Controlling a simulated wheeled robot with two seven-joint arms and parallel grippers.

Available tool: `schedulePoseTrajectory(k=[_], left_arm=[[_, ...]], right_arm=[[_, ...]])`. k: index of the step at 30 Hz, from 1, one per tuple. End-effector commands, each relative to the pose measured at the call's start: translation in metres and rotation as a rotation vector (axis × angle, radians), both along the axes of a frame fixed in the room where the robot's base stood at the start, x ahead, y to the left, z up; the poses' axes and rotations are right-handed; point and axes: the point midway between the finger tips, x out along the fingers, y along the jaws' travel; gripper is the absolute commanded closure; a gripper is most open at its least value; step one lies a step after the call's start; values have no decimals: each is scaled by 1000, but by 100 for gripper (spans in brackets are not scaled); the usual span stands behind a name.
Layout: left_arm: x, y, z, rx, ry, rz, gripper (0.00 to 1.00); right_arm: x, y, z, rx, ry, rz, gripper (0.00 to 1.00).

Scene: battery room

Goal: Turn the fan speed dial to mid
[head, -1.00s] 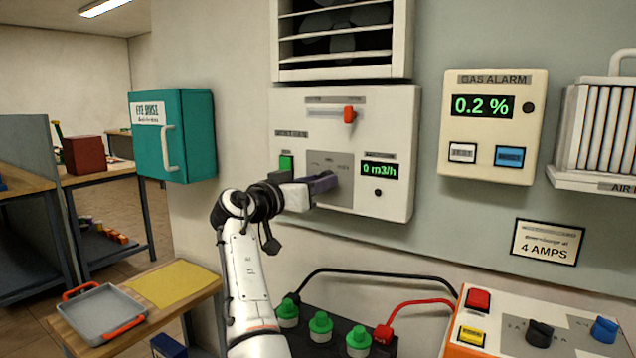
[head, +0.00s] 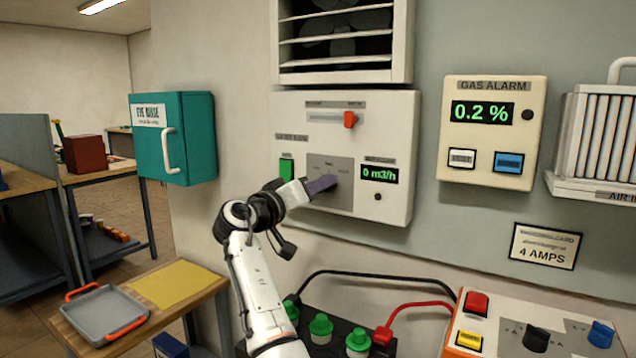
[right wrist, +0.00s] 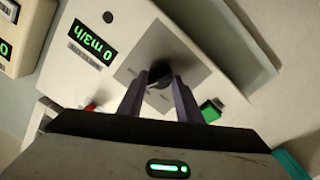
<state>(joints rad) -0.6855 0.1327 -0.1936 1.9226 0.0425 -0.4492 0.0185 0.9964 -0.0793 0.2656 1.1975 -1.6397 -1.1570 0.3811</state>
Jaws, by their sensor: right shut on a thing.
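The fan panel (head: 290,113) is a white box on the wall with a grey dial plate (head: 342,198), a green button (head: 287,167) and a display reading 0 m3/h (head: 380,174). My right gripper (head: 328,184) is at the dial plate. In the right wrist view its purple fingers (right wrist: 160,90) are shut on the black fan speed dial (right wrist: 159,72). The head view hides most of the dial behind the fingers, and I cannot tell its exact setting. My left gripper is not in view.
An orange-red slider (head: 349,119) sits above the dial, below a vent (head: 342,65). The gas alarm (head: 488,174) hangs to the right. A teal eye rinse box (head: 195,135) is at left. Green-capped battery terminals (head: 320,325) and a control box (head: 500,312) are below.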

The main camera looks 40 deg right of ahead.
Motion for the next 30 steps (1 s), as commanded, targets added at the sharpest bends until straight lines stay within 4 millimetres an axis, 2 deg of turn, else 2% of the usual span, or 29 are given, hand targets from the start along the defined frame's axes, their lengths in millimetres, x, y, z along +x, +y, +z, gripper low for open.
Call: schedulePoseTrajectory(k=[6,15,30], left_arm=[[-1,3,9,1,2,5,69],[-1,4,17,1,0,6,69],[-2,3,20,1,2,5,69]], right_arm=[[0,0,1,-53,174,1,91],[0,1,0,-99,335,1,91],[0,0,-2,-117,400,1,91]])
